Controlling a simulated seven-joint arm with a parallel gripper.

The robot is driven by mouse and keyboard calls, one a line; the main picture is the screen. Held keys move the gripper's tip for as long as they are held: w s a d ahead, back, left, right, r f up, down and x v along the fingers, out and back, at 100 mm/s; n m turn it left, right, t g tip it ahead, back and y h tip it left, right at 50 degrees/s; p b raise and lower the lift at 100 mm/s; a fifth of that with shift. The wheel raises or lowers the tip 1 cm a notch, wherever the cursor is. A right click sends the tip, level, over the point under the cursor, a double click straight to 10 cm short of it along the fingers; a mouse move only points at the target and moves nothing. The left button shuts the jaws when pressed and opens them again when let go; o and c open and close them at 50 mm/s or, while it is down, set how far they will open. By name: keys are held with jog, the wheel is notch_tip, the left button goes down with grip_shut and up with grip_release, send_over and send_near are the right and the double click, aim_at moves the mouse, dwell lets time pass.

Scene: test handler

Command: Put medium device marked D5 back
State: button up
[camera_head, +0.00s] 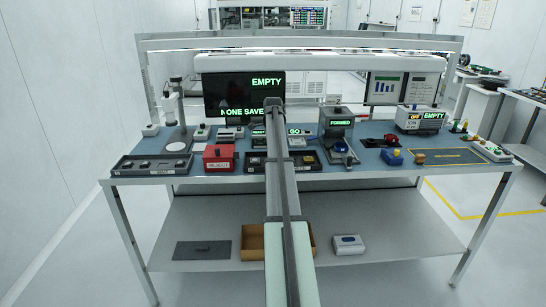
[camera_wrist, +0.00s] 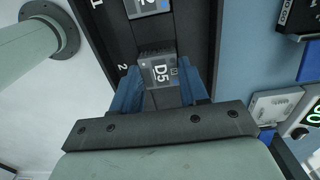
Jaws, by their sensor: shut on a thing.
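The D5 device (camera_wrist: 159,72) is a small grey block with white lettering, seen in the wrist view. My gripper (camera_wrist: 160,88) has its blue fingers on either side of the block and is shut on it. The block is over a dark tray (camera_wrist: 112,36) with white numbers along its left edge; I cannot tell whether it touches the tray floor. Another grey device (camera_wrist: 147,7), its label partly cut off, lies in the same tray beyond D5. In the head view my arm hides the gripper and D5.
In the head view a red box (camera_head: 219,164) and a long dark tray (camera_head: 127,166) are left of my arm on the blue bench. A grey press-like station (camera_head: 336,122) stands right of it. In the wrist view a white unit (camera_wrist: 274,104) is right of the tray.

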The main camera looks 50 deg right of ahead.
jog(key=shift+f, duration=0.7)
jog(key=shift+f, duration=0.15)
jog(key=o, duration=1.1)
notch_tip(320, 180, up, 12)
jog(key=shift+r, duration=0.2)
